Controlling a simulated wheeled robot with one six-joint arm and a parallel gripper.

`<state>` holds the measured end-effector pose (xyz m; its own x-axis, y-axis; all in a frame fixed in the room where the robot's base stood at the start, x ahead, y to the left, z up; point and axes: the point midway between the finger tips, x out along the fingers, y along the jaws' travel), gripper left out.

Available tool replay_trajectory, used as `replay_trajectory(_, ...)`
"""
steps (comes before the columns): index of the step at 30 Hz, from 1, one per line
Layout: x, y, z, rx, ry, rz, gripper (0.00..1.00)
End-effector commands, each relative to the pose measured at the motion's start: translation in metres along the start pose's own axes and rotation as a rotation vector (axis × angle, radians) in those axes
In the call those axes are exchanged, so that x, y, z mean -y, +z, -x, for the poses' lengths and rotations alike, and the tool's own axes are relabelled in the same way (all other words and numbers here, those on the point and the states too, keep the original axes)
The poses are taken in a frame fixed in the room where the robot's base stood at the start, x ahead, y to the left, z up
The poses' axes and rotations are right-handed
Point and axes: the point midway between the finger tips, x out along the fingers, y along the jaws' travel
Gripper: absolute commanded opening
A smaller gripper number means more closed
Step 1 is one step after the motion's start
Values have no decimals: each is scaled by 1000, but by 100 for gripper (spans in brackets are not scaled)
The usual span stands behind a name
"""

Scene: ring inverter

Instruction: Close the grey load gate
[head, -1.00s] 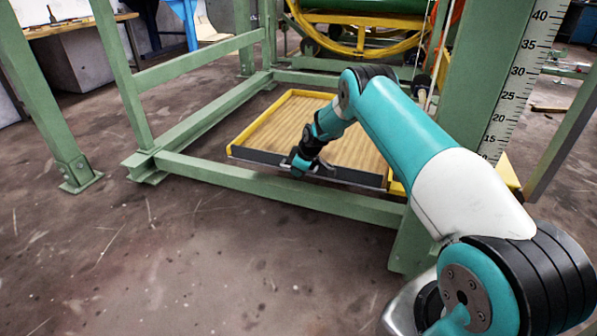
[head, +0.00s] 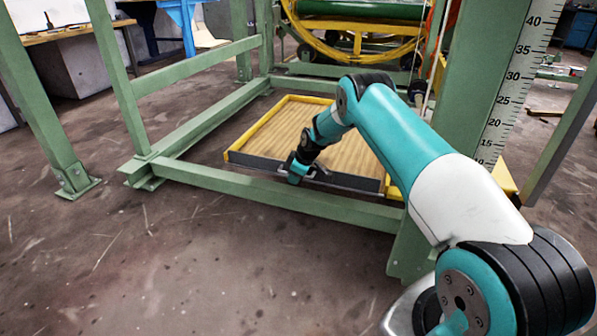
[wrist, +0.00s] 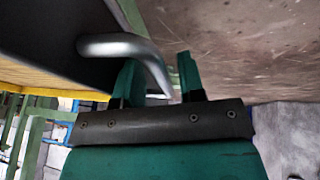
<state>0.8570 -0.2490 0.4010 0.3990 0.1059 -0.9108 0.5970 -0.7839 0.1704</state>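The grey load gate (head: 345,181) is a low dark grey panel along the front edge of the yellow-rimmed load platform (head: 243,137). It looks roughly upright, but its exact angle is hard to tell. My gripper (head: 297,176) is at the gate's front, near its middle. In the wrist view, a bent grey metal handle (wrist: 118,45) sticks out from the dark panel. It passes between the two green fingers of my gripper (wrist: 158,75). The fingers stand apart around the handle; whether they clamp it cannot be told.
A green frame surrounds the platform; its low front beam (head: 270,199) crosses just before the gate, below my arm. A green post with a scale plate (head: 510,85) stands at the right. A yellow ring (head: 350,45) is behind. The floor in front is clear.

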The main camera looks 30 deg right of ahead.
Motion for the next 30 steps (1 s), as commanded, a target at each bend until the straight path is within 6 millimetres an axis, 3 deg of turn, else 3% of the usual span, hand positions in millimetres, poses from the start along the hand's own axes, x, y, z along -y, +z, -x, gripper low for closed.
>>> replay_trajectory(5, -1, -2, 19, 0, 0, 1, 36)
replay_trajectory(21, -2, -1, 146, 0, 2, -1, 36)
replay_trajectory(30, -1, 0, 173, 1, 0, -1, 36)
